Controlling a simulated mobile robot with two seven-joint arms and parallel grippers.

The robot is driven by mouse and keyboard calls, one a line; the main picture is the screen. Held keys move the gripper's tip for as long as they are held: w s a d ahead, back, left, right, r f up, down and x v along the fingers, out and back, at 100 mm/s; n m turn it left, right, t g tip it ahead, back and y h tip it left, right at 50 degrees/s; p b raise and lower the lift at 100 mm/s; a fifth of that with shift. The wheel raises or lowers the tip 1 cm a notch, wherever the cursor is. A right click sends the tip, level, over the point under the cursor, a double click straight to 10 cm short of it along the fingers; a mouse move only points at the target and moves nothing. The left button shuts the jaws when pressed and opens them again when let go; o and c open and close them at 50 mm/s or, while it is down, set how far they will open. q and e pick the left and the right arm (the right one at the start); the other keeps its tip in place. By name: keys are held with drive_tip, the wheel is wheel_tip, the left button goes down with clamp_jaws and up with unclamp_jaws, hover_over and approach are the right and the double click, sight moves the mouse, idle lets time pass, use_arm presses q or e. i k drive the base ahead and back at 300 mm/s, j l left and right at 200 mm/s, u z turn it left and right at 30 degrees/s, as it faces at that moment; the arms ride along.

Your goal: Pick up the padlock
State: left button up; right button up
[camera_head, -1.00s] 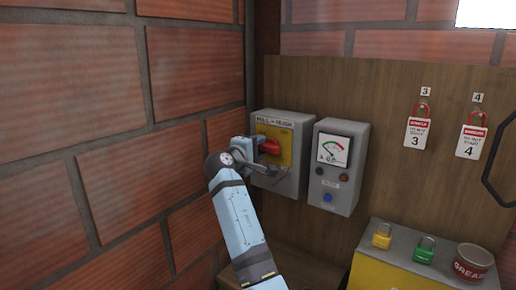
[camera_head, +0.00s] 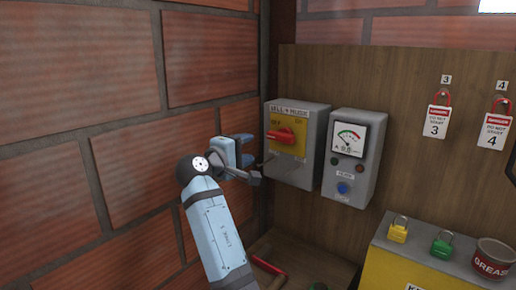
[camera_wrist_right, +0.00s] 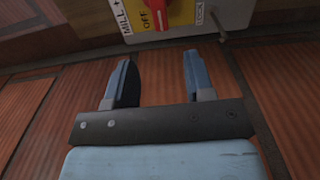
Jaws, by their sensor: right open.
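A yellow padlock (camera_head: 398,229) and a green padlock (camera_head: 442,244) stand upright on the grey top of a yellow box at the lower right of the head view. I cannot tell which one the task means. My right gripper (camera_head: 257,157) is open and empty, just left of the switch box, well to the left of both padlocks. In the right wrist view its two fingers (camera_wrist_right: 156,82) are apart with nothing between them. Neither padlock shows in the wrist view. My left gripper is out of view.
The switch box (camera_head: 310,117) has a red handle (camera_head: 281,136) on a yellow plate. A meter box (camera_head: 355,157) is beside it. A grease tin (camera_head: 492,260) stands right of the padlocks on the yellow box (camera_head: 385,273). Tags 3 (camera_head: 436,122) and 4 (camera_head: 494,131) hang on the board.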

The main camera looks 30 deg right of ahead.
sight(398, 234)
drive_tip(key=k+j, duration=0.1)
drive_tip(key=j, duration=0.25)
drive_tip(key=k+j, duration=0.1)
drive_tip(key=j, duration=0.25)
drive_tip(key=k+j, duration=0.1)
drive_tip(key=j, duration=0.25)
drive_tip(key=k+j, duration=0.1)
drive_tip(key=j, duration=0.25)
